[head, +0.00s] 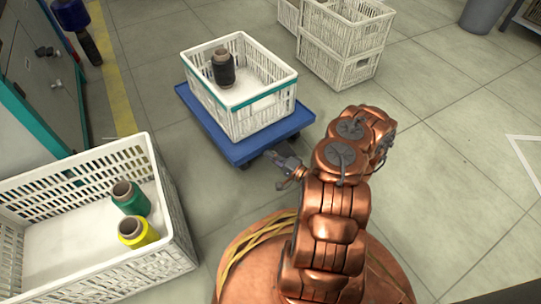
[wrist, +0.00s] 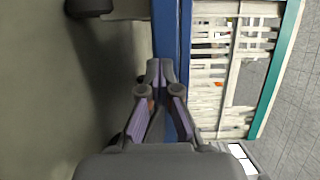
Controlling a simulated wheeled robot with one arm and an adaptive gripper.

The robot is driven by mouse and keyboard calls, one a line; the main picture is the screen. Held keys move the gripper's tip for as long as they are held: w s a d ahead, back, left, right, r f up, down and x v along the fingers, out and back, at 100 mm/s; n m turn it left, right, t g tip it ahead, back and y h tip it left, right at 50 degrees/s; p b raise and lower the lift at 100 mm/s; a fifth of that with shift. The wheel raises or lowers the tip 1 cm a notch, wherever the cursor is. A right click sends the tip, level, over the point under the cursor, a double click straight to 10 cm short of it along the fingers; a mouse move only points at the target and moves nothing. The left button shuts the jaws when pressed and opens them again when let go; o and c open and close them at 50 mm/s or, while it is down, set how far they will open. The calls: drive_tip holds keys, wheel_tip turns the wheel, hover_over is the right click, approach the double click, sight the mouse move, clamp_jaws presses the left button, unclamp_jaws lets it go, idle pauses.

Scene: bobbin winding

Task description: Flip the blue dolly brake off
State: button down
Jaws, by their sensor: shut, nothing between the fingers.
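The blue dolly (head: 238,151) stands on the floor in the head view and carries a white crate (head: 262,116). My gripper (head: 271,155) is at the dolly's near right edge, with its fingers shut and empty. In the wrist view my gripper (wrist: 163,72) has its fingertips together beside the blue dolly edge (wrist: 171,28); I cannot tell whether they touch it. A dark caster wheel (wrist: 90,7) shows at the top left of the wrist view. I cannot make out the brake in either view; it may be hidden behind the fingers or under the deck.
A black bobbin (head: 223,69) stands in the dolly's crate. A larger white crate (head: 178,222) with green (head: 131,200) and yellow (head: 138,233) bobbins is at the left. Stacked white crates (head: 340,55) stand behind. Floor right of my arm is clear.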

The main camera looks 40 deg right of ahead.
idle(0.6)
drive_tip(key=c, duration=1.2)
unclamp_jaws()
drive_tip(key=v, duration=1.2)
